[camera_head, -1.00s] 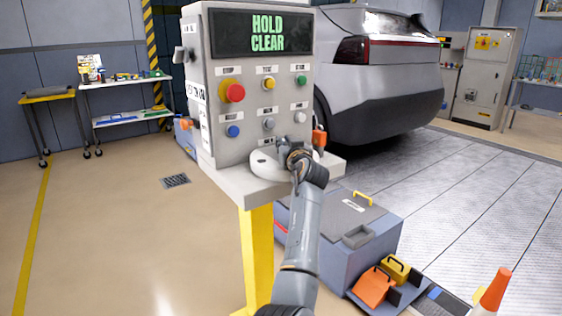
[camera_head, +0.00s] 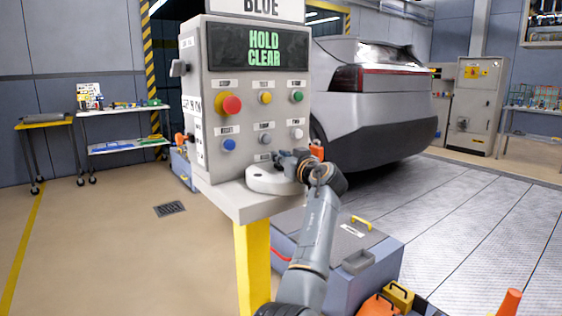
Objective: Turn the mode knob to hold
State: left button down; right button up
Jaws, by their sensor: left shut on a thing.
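The grey control panel (camera_head: 205,130) stands on a yellow post. Its dark screen (camera_head: 258,47) reads "HOLD CLEAR" in green. A pale round base (camera_head: 268,181) lies on the panel's ledge. My left gripper (camera_head: 287,163) is at the right rear of this base, shut on what appears to be the mode knob there. The fingers and wrist hide most of the knob, so I cannot read its setting. My right gripper is not in view.
Above the gripper are a red stop button (camera_head: 231,105), a blue button (camera_head: 229,145) and a grey control (camera_head: 265,139). An orange part (camera_head: 317,151) is close beside my wrist. A grey-blue chest (camera_head: 345,250) stands below, right of the post. A silver car (camera_head: 375,115) is behind.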

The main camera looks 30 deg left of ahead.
pick_arm(q)
jog(key=shift+w+d+n+g, duration=0.1)
jog(key=shift+d+n+g, duration=0.05)
jog(key=shift+n+g, duration=0.4)
jog(key=shift+y, duration=0.3)
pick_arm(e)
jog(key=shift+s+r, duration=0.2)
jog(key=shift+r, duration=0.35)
pick_arm(q)
jog(key=shift+f+n+g+y, duration=0.15)
jog(key=shift+n+g+y, duration=0.15)
jog(key=shift+n+g, duration=0.25)
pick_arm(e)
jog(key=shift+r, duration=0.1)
pick_arm(q)
jog(key=c, duration=1.3)
grip_release()
jog(key=shift+c, duration=0.2)
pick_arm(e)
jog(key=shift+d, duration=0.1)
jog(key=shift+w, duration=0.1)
pick_arm(q)
jog(key=v, duration=1.2)
